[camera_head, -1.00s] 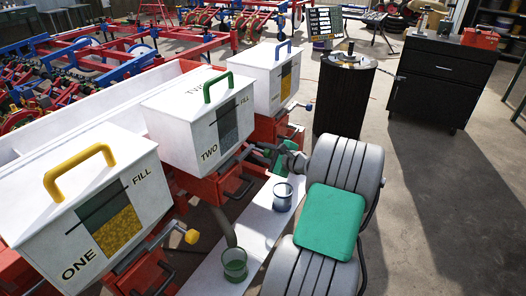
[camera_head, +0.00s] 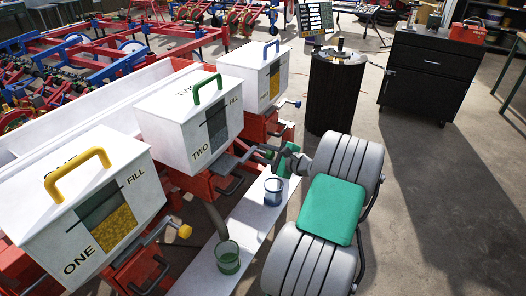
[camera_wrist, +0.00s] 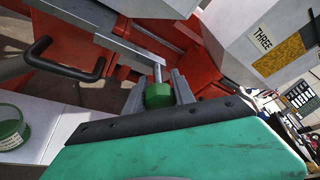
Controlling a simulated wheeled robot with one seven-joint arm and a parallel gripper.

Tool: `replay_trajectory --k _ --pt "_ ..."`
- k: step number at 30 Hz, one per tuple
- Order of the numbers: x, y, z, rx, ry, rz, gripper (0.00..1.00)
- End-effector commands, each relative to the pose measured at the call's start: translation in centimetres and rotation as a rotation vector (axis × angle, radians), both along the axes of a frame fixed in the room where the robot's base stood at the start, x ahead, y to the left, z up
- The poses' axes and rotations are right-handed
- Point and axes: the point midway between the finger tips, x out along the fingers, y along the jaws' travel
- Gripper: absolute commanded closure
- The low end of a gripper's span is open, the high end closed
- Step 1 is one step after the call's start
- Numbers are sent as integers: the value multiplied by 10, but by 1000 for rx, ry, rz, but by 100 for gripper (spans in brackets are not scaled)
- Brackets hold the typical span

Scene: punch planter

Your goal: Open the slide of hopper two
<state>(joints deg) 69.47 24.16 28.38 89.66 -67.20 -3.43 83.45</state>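Hopper two (camera_head: 150,122) is the white middle box with a green handle and a dark window, labelled TWO. Its slide bar (camera_head: 226,163) runs along the red base below it towards my gripper (camera_head: 267,153). In the wrist view, my gripper (camera_wrist: 158,95) has one grey finger on each side of the slide's green knob (camera_wrist: 158,96). The knob fills the space between the fingers, and they look shut on it. A thin rod (camera_wrist: 158,72) rises behind the knob. How far the slide is drawn out is hard to tell.
Hopper one (camera_head: 75,185), with a yellow knob (camera_head: 185,231), is at the left. Hopper three (camera_head: 262,75) is behind. A green cup (camera_head: 228,262) and a blue-grey cup (camera_head: 273,191) stand on the white plank (camera_head: 248,228) near my arm. A black drum (camera_head: 333,95) stands beyond.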

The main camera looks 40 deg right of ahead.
Motion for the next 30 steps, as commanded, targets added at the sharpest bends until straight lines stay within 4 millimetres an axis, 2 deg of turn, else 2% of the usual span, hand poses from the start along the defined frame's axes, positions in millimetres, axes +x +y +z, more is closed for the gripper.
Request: replay_trajectory --k 1,7,16,19,24,30 --pt "-1 -1 0 0 1 -2 65" --pt "-2 -2 0 2 1 -4 49" --pt "-5 -2 1 3 2 -5 48" --pt "-19 -4 6 2 1 -7 48" --pt "-54 -6 16 3 2 -9 48" --pt "-75 -6 21 2 1 -7 48"
